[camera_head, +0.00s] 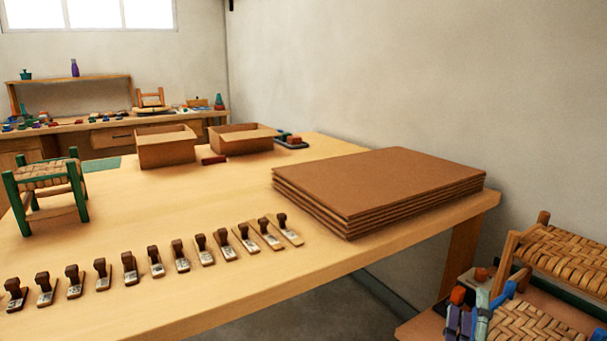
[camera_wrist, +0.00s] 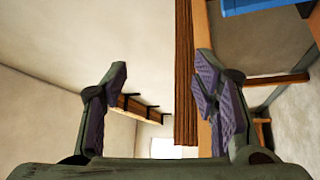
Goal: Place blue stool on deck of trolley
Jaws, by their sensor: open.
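I cannot make out my gripper in the head view. A flat blue thing (camera_wrist: 262,5) is at the top right of the wrist view; I cannot tell what it is.
A long table (camera_head: 200,250) holds a green stool (camera_head: 48,180), a row of small stamp-like tools (camera_head: 180,255), two open boxes (camera_head: 165,147) and a cardboard stack (camera_head: 380,182). Another brown woven stool (camera_head: 570,250) and small coloured items (camera_head: 460,318) crowd the right.

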